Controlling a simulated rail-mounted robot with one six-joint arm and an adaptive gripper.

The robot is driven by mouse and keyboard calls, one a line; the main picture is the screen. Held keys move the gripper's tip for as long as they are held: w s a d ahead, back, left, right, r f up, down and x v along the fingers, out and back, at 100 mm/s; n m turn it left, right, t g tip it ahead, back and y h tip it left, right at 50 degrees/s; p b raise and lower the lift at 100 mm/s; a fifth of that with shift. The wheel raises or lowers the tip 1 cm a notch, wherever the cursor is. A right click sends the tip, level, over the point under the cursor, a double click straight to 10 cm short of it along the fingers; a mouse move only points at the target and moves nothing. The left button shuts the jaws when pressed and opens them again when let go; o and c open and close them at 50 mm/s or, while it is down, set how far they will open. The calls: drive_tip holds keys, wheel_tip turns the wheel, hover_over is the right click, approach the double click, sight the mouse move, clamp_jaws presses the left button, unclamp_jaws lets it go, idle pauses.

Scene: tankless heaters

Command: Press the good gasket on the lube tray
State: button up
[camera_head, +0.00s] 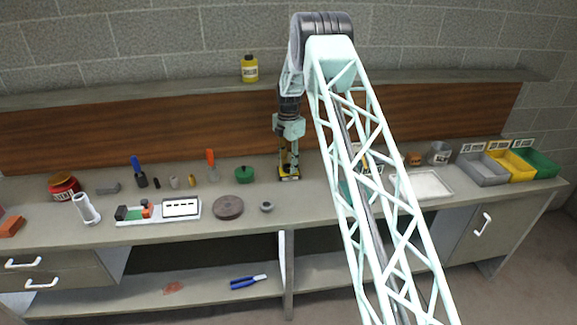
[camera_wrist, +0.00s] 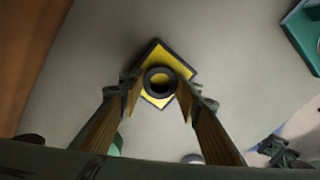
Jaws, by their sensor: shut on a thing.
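My gripper (camera_wrist: 160,92) is shut on a dark ring-shaped gasket (camera_wrist: 160,95), with one finger on each side of it. The lube tray (camera_wrist: 154,56) is a small yellow square with a dark rim, directly behind the gasket in the wrist view. The gasket overlaps the tray's middle there; I cannot tell whether it touches the yellow surface. In the head view my gripper (camera_head: 289,164) points down over the tray (camera_head: 289,179) on the bench, and the gasket is too small to make out.
A green round container (camera_head: 244,174) stands left of the tray. A brown disc (camera_head: 229,207) and a small grey ring-like part (camera_head: 266,207) lie in front. Grey (camera_head: 484,170), yellow and green bins stand at the right. A yellow bottle (camera_head: 249,69) stands on the shelf above.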

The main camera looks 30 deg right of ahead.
sight(288, 166)
drive_tip(key=shift+r+p, duration=1.15)
drive_tip(key=shift+r, duration=2.2)
drive_tip(key=shift+a, duration=0.15)
drive_tip(key=shift+s+a+f+m+b, duration=0.15)
drive_tip(key=shift+s+a+m+b, duration=0.25)
drive_tip(key=shift+a+m, duration=0.35)
drive_tip(key=shift+s+a+f+m+b, duration=0.2)
drive_tip(key=shift+s+a+m, duration=0.3)
drive_tip(key=shift+a+m, duration=0.2)
drive_tip(key=s+a+f+m+b, duration=0.1)
drive_tip(key=s+a+m+b, duration=0.1)
drive_tip(key=s+a+m, duration=0.3)
drive_tip(key=s+a+m+b, duration=0.1)
drive_tip(key=s+a+m, duration=0.4)
drive_tip(key=m, duration=0.1)
drive_tip(key=s+a+f+m+b, duration=0.1)
drive_tip(key=s+a+m+b, duration=0.1)
drive_tip(key=s+a+m, duration=0.3)
drive_tip(key=shift+s+a+f+b, duration=0.35)
drive_tip(key=shift+s+a, duration=0.1)
drive_tip(key=shift+a, duration=0.1)
drive_tip(key=shift+s+a+m, duration=0.6)
drive_tip(key=shift+s+m, duration=0.3)
drive_tip(key=shift+m, duration=0.05)
drive_tip(key=shift+s+a, duration=0.1)
drive_tip(key=shift+a, duration=0.05)
